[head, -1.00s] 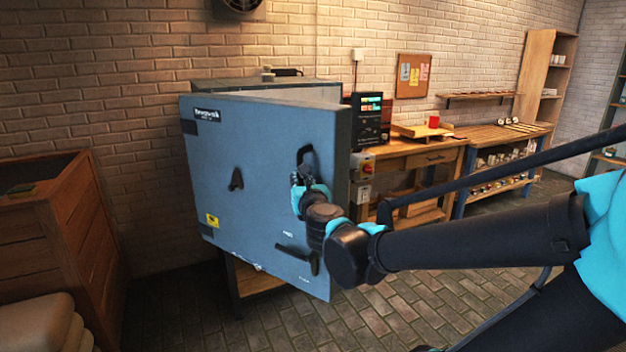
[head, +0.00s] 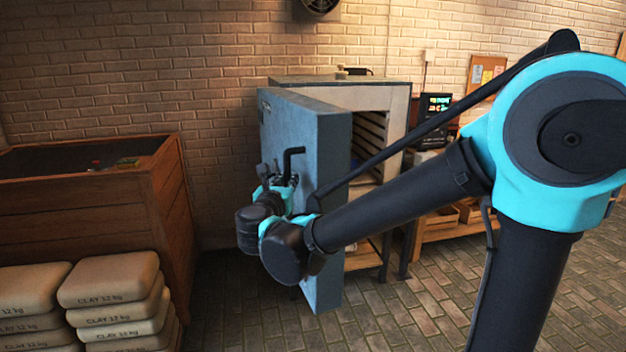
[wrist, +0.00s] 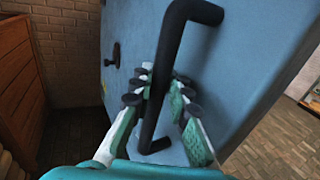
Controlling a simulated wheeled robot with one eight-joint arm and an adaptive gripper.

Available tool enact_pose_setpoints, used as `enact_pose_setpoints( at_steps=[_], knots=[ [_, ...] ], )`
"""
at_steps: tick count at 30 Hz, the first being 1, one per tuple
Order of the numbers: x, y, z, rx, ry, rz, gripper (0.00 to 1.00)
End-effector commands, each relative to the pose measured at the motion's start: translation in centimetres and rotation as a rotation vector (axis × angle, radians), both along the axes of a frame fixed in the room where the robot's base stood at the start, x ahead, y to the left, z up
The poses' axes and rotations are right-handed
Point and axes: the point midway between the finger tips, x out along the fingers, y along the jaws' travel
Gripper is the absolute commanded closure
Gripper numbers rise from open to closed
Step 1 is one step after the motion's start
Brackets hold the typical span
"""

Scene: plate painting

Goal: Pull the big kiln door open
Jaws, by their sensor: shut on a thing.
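The big kiln door (head: 333,185) is a blue-grey slab, swung well out from the kiln (head: 395,105) and seen nearly edge-on in the head view. The kiln's pale opening and inner shelves show behind it. A black bar handle (wrist: 177,55) stands on the door's outer face; in the head view its top (head: 293,152) shows above my gripper (head: 277,188). In the wrist view my gripper (wrist: 158,98) is shut around the handle, a finger on each side. The door's face also fills much of the wrist view (wrist: 240,75).
A wooden crate (head: 165,215) stands left of the door, with stacked clay bags (head: 110,280) in front of it. A brick wall is behind. A workbench (head: 450,232) stands right of the kiln. Tiled floor is open at the front.

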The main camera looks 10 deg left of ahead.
Motion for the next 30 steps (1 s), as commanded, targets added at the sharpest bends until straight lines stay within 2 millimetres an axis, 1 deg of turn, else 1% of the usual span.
enact_pose_setpoints(
  at_steps=[1,3,12,18,24,30],
  knots=[
    [-0.2,1.7,0.0,0.0,0.0,-0.014,1.0],
    [-0.5,3.4,0.0,0.0,0.0,-0.042,1.0],
    [-1.5,10.7,0.0,0.0,-0.001,-0.162,1.0],
    [-1.9,15.1,0.1,0.0,-0.001,-0.237,1.0],
    [-1.9,18.8,0.1,0.0,-0.002,-0.296,1.0],
    [-1.8,21.2,0.1,0.0,-0.002,-0.338,1.0]
  ],
)
